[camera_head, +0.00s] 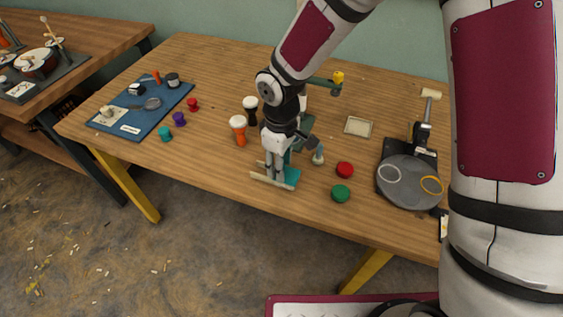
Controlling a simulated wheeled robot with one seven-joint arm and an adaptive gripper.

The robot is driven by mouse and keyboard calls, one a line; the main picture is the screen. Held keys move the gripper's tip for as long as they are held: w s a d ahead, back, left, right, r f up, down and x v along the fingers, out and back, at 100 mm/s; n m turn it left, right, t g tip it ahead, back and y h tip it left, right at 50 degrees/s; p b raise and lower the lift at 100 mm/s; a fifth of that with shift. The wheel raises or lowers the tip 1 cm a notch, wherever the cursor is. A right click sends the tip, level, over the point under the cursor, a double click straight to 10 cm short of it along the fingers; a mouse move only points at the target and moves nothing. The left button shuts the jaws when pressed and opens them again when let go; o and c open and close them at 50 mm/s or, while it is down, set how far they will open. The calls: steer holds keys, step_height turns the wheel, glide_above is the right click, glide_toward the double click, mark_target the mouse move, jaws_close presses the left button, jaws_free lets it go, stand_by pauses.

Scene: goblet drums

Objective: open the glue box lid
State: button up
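My gripper (274,174) points down over the front middle of the wooden table, with grey fingers close above or at a teal piece with pale bars (291,179). The arm hides part of this piece, and I cannot tell whether it is the glue box or the foot of the teal stand behind. I cannot make out a lid or its state. The finger gap is too small to tell whether the gripper is open or touching anything. A shallow pale square tray (359,127) lies flat to the right, apart from the gripper.
Two goblet drums (239,129) stand just left of my gripper. A small bottle-like item (318,155), a red disc (344,170) and a green disc (340,193) lie right. A blue mat (150,118) with tools is left; a grey round plate (408,184) is right.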

jaws_close()
steer(key=a, duration=0.2)
steer(key=w+a+b, duration=0.1)
steer(key=a, duration=0.1)
steer(key=w+a+b, duration=0.1)
steer(key=shift+a, duration=0.4)
jaws_free()
step_height(320, 180, up, 12)
stand_by(0.4)
stand_by(0.4)
